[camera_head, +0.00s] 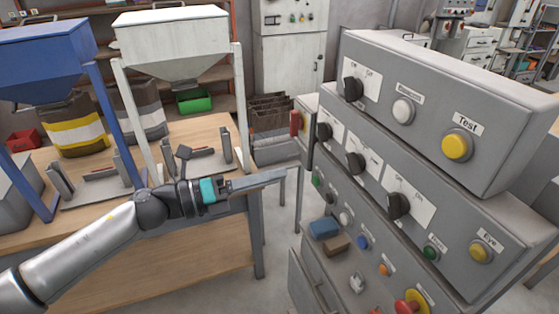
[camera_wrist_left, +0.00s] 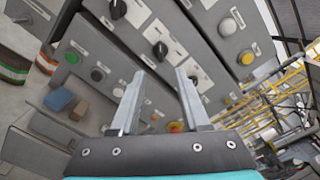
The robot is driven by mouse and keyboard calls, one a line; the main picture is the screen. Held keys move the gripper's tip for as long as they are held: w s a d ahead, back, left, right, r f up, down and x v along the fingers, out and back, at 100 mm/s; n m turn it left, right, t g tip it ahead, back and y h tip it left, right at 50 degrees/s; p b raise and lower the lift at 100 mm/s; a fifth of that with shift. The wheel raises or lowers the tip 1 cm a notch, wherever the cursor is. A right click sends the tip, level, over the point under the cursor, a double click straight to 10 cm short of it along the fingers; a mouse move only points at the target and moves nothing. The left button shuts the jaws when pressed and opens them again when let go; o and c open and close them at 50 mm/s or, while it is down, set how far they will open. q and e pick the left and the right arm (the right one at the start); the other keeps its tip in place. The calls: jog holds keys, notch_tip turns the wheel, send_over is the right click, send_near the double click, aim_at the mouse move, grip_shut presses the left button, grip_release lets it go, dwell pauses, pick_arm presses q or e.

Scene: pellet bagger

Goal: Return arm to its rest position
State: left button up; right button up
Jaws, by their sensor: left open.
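My left arm comes in from the left in the head view. Its gripper (camera_head: 262,180) is in the air in front of the wooden workbench, left of the grey control panel (camera_head: 385,205), and apart from it. In the left wrist view the two fingers of the left gripper (camera_wrist_left: 158,95) stand apart with nothing between them. The panel's knobs and buttons show beyond the fingers, among them a yellow button (camera_wrist_left: 247,57) and a black knob (camera_wrist_left: 161,50). My right gripper is not in view.
A blue hopper (camera_head: 45,50) and a white hopper (camera_head: 172,45) stand on the wooden workbench (camera_head: 195,250). The panel carries a yellow Test button (camera_head: 457,145) and a red stop button (camera_head: 410,304). A blue block (camera_head: 323,228) and a brown block (camera_head: 336,245) sit at the panel's lower left.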

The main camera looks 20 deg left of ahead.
pick_arm(q)
jog(key=w+a+f+n+t+y+b, duration=0.2)
jog(key=a+f+n+y, duration=0.25)
jog(key=f+n, duration=0.4)
jog(key=w+a+f+n+t+y+b, duration=0.1)
jog(key=w+a+f+n+t+y, duration=0.15)
jog(key=a+f+n, duration=0.65)
jog(key=s+f+n+g+y+b, duration=0.1)
jog(key=s+f+n+y, duration=0.2)
jog(key=f, duration=0.7)
jog(key=s+f+n+g+y+b, duration=0.15)
jog(key=s+f, duration=0.25)
jog(key=f, duration=0.7)
jog(key=s+d+f+n+g+y+b, duration=0.25)
jog(key=s+f+n+g, duration=0.4)
jog(key=s+f, duration=1.1)
jog(key=s+d+f+n+g, duration=0.1)
jog(key=s+d+f+n, duration=0.1)
jog(key=s, duration=0.5)
jog(key=s+d+f+n+g, duration=0.1)
jog(key=s+f+g, duration=0.1)
jog(key=s+f, duration=0.2)
jog(key=s+d+f+n+g+b, duration=0.1)
jog(key=s+d+f+n+g, duration=0.1)
jog(key=s, duration=0.7)
jog(key=shift+s+d+f+n+y, duration=0.3)
jog(key=shift+s+f+n, duration=0.1)
jog(key=shift+f, duration=0.15)
jog(key=shift+w, duration=0.15)
